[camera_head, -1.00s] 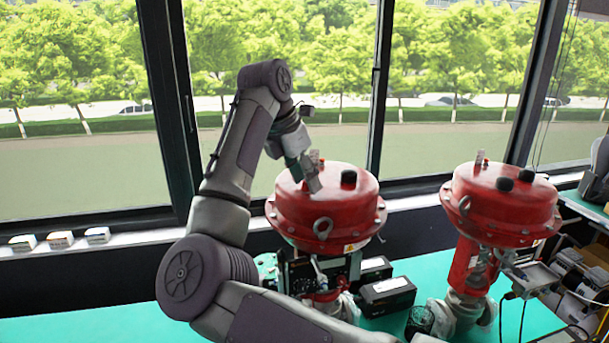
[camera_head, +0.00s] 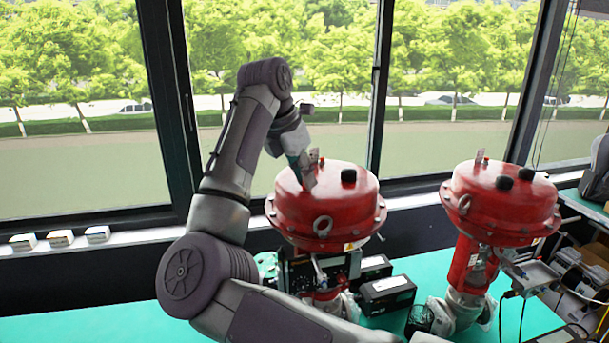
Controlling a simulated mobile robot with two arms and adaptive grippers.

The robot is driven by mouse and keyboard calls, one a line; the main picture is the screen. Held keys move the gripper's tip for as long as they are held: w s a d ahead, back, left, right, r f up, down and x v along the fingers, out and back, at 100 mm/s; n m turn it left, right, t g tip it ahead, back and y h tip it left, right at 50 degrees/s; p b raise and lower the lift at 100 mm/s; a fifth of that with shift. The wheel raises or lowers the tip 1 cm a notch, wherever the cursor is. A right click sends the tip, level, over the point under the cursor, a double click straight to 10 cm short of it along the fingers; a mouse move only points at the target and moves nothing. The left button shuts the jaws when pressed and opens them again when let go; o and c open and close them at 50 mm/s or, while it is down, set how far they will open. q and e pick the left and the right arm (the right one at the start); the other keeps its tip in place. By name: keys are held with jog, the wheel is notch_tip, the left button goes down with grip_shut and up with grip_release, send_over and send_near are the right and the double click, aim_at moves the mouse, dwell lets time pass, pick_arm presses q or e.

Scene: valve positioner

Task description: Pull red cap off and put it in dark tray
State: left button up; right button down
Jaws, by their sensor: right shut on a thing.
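My right gripper (camera_head: 309,170) is at the top of the left red valve actuator (camera_head: 326,216), at its left side, pointing down. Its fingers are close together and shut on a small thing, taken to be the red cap. The cap itself is hidden by the fingers and blends with the red housing, so I cannot tell whether it is apart from it. My left gripper is out of view. I cannot make out a dark tray for certain; a dark round container (camera_head: 419,321) stands on the table at the lower right.
A second red actuator (camera_head: 502,204) stands on the right. Black boxes (camera_head: 387,296) lie beside the left valve's base. The green table (camera_head: 80,322) is clear at the left. Windows rise behind, with small boxes (camera_head: 60,239) along the sill.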

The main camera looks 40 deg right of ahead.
jog(key=shift+r+p, duration=0.7)
jog(key=shift+r, duration=0.4)
dwell(0.6)
jog(key=shift+r+p, duration=1.3)
jog(key=shift+r, duration=0.65)
jog(key=shift+w, duration=0.1)
